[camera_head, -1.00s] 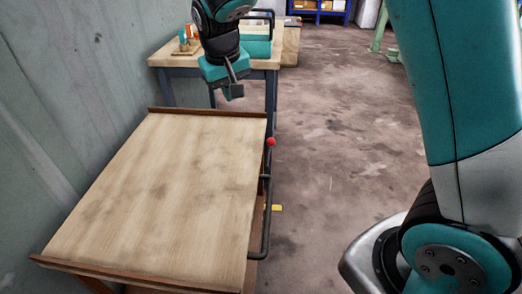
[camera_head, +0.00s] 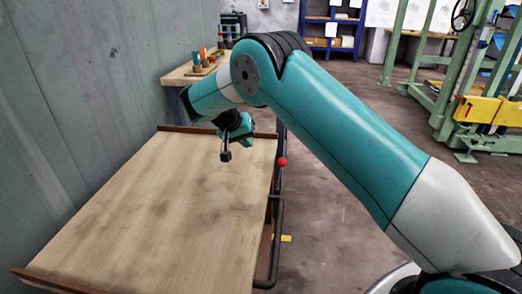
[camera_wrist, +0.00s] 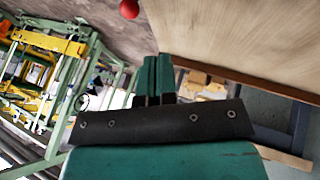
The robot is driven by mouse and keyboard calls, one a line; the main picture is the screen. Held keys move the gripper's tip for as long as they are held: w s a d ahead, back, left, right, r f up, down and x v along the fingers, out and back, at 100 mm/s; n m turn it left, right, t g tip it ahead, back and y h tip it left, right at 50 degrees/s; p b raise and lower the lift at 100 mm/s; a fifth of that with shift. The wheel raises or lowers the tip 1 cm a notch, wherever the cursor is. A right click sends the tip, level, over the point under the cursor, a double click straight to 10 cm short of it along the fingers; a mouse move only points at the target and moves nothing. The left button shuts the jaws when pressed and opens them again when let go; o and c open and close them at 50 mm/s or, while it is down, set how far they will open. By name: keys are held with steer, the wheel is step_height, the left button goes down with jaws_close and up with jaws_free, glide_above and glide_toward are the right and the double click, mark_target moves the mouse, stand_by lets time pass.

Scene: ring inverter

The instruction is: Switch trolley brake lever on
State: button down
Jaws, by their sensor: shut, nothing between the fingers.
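The trolley (camera_head: 150,215) has a pale wooden top with brown end rims and stands against the wall at the left. A red ball knob (camera_head: 282,162), seemingly the end of the brake lever, sits at the trolley's right side near its far end. Its stem is hard to make out. The knob also shows at the top edge of the wrist view (camera_wrist: 129,9). My gripper (camera_head: 226,155) is shut and empty, over the far part of the trolley top, left of the knob and apart from it. Its fingers show side by side in the wrist view (camera_wrist: 155,78).
A workbench (camera_head: 180,75) stands behind the trolley. A green frame with yellow parts (camera_head: 480,110) stands at the right. The floor between is clear.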

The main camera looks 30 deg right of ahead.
steer(key=b, duration=0.1)
glide_toward(271, 164)
steer(key=w+f, duration=0.1)
steer(key=w+d+f, duration=0.1)
steer(key=w+f, duration=0.1)
steer(key=f, duration=0.1)
steer(key=shift+d, duration=0.3)
steer(key=d, duration=0.2)
steer(key=s+d+f, duration=0.1)
steer(key=shift+s+d, duration=0.15)
steer(key=shift+d, duration=0.35)
